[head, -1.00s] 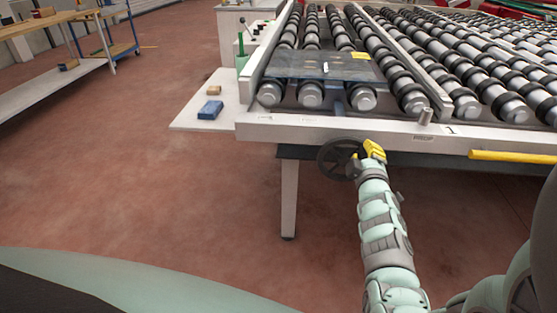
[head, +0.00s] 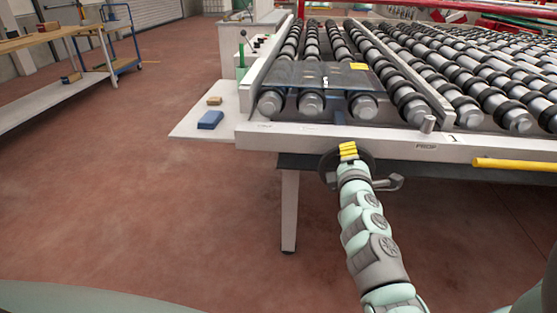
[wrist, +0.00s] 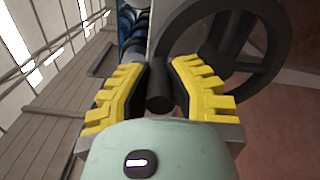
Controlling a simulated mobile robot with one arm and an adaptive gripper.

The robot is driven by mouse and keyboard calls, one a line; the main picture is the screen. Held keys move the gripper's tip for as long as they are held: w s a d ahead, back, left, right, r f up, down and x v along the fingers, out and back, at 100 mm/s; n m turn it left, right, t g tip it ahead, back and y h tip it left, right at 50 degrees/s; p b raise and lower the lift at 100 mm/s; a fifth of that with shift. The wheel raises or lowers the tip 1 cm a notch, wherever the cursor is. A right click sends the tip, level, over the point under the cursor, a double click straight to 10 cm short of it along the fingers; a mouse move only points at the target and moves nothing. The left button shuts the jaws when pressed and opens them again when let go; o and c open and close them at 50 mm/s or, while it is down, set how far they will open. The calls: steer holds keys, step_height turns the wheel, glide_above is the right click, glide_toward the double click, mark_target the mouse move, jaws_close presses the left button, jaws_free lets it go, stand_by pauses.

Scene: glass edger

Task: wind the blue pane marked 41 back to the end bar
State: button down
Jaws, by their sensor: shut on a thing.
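The dark blue pane (head: 312,76) lies flat on the rollers at the near left of the machine in the head view. It carries a yellow label (head: 358,66) and a small white mark, too small to read. Roller ends show between its near edge and the pale front bar (head: 290,134). My gripper (head: 348,150) is at the black handwheel (head: 327,168) under that bar and partly hides it. In the wrist view, the yellow fingers (wrist: 160,92) are shut on the dark round handle (wrist: 159,100), with the wheel rim (wrist: 284,45) behind.
A blue block (head: 210,119) and a tan block (head: 214,101) lie on a pale side shelf left of the machine. A yellow bar (head: 515,164) runs along the front at right.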

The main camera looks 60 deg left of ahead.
steer(key=shift+s+a+n, duration=0.2)
steer(key=shift+s+n, duration=0.05)
steer(key=shift+n, duration=0.05)
steer(key=shift+f, duration=0.1)
steer(key=c, duration=0.8)
jaws_free()
steer(key=shift+c, duration=0.2)
steer(key=v, duration=1.2)
steer(key=shift+a, duration=0.1)
